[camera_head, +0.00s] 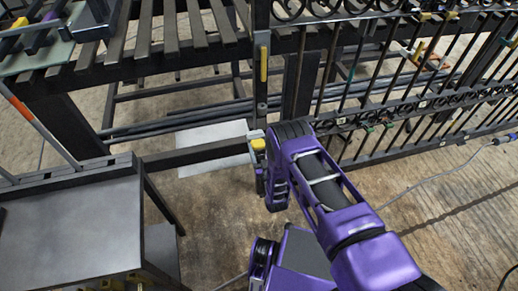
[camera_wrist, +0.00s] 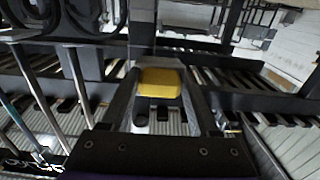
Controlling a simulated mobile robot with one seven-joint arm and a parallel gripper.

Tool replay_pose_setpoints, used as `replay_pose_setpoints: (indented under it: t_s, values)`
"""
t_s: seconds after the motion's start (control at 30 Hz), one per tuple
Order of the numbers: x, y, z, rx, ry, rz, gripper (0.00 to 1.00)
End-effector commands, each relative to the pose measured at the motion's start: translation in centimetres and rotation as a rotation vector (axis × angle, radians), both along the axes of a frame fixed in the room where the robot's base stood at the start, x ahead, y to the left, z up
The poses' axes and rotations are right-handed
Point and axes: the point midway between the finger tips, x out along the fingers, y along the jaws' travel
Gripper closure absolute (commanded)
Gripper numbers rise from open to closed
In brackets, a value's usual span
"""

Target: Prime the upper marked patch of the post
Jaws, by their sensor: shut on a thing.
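The dark upright post (camera_head: 262,100) stands at the picture's centre in the head view. A light grey patch with a yellow strip (camera_head: 264,65) marks its upper part. My gripper (camera_wrist: 160,78) is shut on a yellow block (camera_wrist: 160,83), which lies between its two dark fingers in the wrist view. In the head view the yellow block (camera_head: 258,145) is low at the post, well below the upper patch. A small pale piece sits just above the block; I cannot tell whether it belongs to the block or the post. Whether the block touches the post is unclear.
The scrolled iron gate (camera_head: 400,105) with several coloured clamps fills the right. A slatted bench (camera_head: 150,45) is behind left, and a grey-topped table (camera_head: 70,225) stands front left. White sheets (camera_head: 212,135) lie left of the post. A cable crosses the open floor (camera_head: 455,215) at right.

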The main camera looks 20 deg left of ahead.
Motion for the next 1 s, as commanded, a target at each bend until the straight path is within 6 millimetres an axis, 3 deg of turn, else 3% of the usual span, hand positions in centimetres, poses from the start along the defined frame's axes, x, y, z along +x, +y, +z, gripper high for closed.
replay_pose_setpoints:
  t_s: [1.0]
  values:
    - [3.4, -5.4, 0.1, 0.001, -0.001, -0.001, 0.83]
